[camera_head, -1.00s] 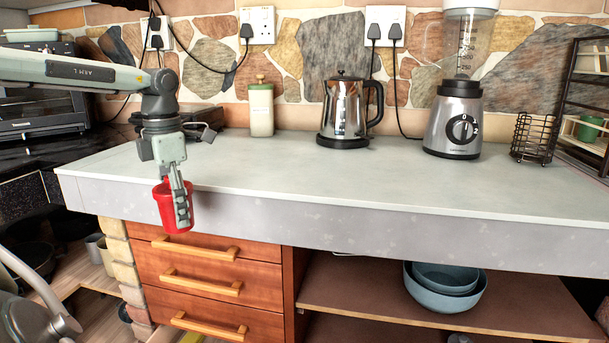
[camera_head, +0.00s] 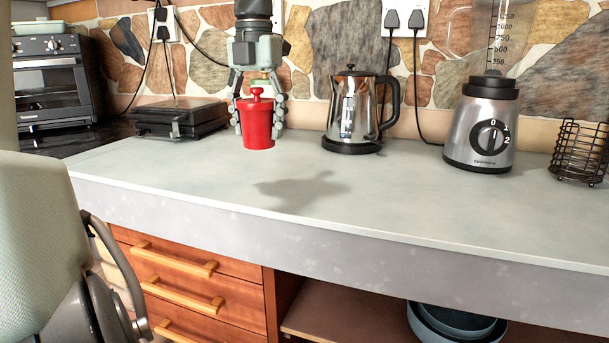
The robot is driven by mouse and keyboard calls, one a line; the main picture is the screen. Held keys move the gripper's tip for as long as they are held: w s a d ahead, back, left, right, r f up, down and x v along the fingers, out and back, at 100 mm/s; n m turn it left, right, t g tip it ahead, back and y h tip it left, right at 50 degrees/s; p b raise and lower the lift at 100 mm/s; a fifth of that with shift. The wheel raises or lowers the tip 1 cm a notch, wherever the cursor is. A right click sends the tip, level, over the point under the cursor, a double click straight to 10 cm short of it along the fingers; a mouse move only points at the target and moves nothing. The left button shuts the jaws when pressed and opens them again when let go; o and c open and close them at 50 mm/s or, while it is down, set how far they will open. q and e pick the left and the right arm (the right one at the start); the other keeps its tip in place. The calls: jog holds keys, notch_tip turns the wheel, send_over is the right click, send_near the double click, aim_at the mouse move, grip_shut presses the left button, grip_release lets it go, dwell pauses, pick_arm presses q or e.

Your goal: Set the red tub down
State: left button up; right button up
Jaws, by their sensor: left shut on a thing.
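My left gripper (camera_head: 257,103) points down, with its fingers shut around the sides of the red tub (camera_head: 257,130). The tub is upright, with a red lid and a knob on top. It shows over the back left part of the pale worktop (camera_head: 370,200). A dark shadow lies on the worktop in front and to the right, apart from the tub's base, so the tub appears to be held above the surface. My right gripper is not in view.
A steel kettle (camera_head: 352,112) and a blender (camera_head: 482,130) stand right of the tub, with a wire basket (camera_head: 580,152) farther right. A black grill (camera_head: 180,117) is at the left. The cream canister is mostly hidden behind my gripper. The worktop's front middle is clear.

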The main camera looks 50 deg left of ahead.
pick_arm(q)
jog(key=w+d+f, duration=0.1)
jog(key=d, duration=0.1)
jog(key=w+d+f, duration=0.4)
jog(key=shift+d+f, duration=0.1)
jog(key=shift+d, duration=0.15)
jog(key=shift+f, duration=1.9)
jog(key=shift+f, duration=0.1)
jog(key=o, duration=1.2)
jog(key=shift+c, duration=0.2)
